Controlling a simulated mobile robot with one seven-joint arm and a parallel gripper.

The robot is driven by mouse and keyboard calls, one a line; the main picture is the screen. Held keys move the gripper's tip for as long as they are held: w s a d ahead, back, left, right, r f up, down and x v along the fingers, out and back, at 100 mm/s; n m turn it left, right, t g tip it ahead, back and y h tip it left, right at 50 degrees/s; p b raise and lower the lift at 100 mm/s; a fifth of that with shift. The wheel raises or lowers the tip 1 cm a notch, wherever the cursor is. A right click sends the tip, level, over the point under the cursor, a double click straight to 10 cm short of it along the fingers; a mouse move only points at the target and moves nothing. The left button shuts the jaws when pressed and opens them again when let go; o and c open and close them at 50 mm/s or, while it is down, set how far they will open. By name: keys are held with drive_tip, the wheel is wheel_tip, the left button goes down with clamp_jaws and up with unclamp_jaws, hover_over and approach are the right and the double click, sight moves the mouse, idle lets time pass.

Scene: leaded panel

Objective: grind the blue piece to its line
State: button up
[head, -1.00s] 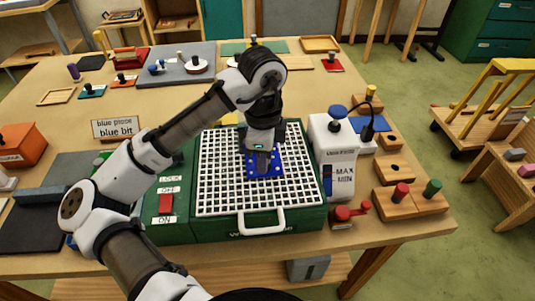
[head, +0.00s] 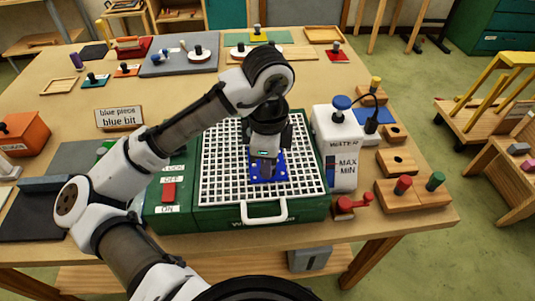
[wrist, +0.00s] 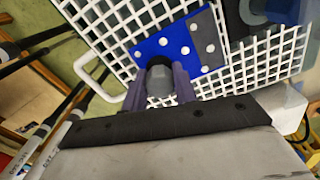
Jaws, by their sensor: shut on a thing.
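The blue piece (head: 281,166) is a flat blue plate with white dots, over the white grid (head: 220,175) of the green grinder (head: 230,214). In the wrist view the blue piece (wrist: 150,48) has a grey dotted part (wrist: 205,38) along one side. My gripper (head: 266,168) points down at the piece. In the wrist view my gripper (wrist: 160,98) is shut on the piece's grey knob (wrist: 160,80), one finger on each side. A dark round part (wrist: 250,12) stands just beyond the grey side; whether they touch is unclear. The red switch (head: 168,192) is at the grinder's left.
A white water tank (head: 335,150) with a blue cap stands right of the grid. Wooden blocks with red and green knobs (head: 403,185) are farther right. A "blue piece, blue bit" sign (head: 119,117) stands at left. The grid's front left is clear.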

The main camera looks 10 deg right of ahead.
drive_tip(key=o, duration=1)
drive_tip(key=shift+r, duration=0.1)
wheel_tip(320, 180, up, 14)
drive_tip(key=shift+f+b, duration=0.2)
drive_tip(key=shift+b, duration=0.6)
